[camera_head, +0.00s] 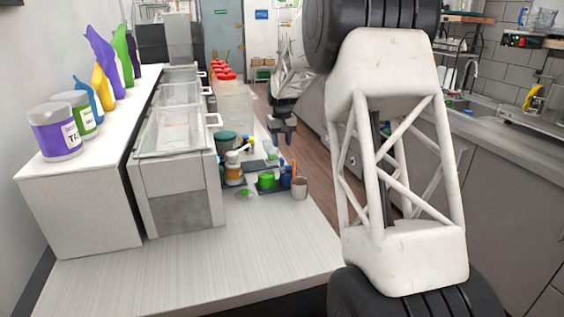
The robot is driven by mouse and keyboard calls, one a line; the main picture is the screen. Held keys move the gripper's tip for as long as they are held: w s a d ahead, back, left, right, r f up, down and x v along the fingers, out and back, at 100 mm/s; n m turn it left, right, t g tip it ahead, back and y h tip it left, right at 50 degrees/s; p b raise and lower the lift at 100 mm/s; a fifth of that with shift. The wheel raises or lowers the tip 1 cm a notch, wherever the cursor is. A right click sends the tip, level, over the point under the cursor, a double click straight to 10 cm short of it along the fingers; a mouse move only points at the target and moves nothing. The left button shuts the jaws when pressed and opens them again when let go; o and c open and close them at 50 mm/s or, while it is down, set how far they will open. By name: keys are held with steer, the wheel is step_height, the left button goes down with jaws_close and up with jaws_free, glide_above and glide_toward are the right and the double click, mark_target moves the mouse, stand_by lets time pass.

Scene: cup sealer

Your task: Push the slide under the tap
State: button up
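My gripper (282,138) hangs above the far right part of the counter. It points down, and its dark fingers are too small to tell open from shut. A curved metal tap (469,72) stands over the sink at the right. I cannot make out the slide for certain. Small items lie below and near the gripper: a green container (266,180), a dark flat piece (262,164) and a grey cup (299,188) with an orange stick. I cannot tell whether the gripper touches any of them.
A grey unit with clear lids (176,130) stands on the counter (200,260), whose front part is bare. Jars (55,130) and coloured bags stand on a white ledge at left. My white arm link covers much of the right middle.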

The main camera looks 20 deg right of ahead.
mark_target(282, 158)
steer(key=w+f, duration=0.1)
steer(key=w, duration=0.1)
steer(key=w+d+f, duration=0.1)
steer(key=shift+w+d+f, duration=0.2)
steer(key=shift+w+f, duration=0.2)
steer(key=shift+f, duration=0.1)
steer(key=shift+f, duration=3.8)
jaws_close()
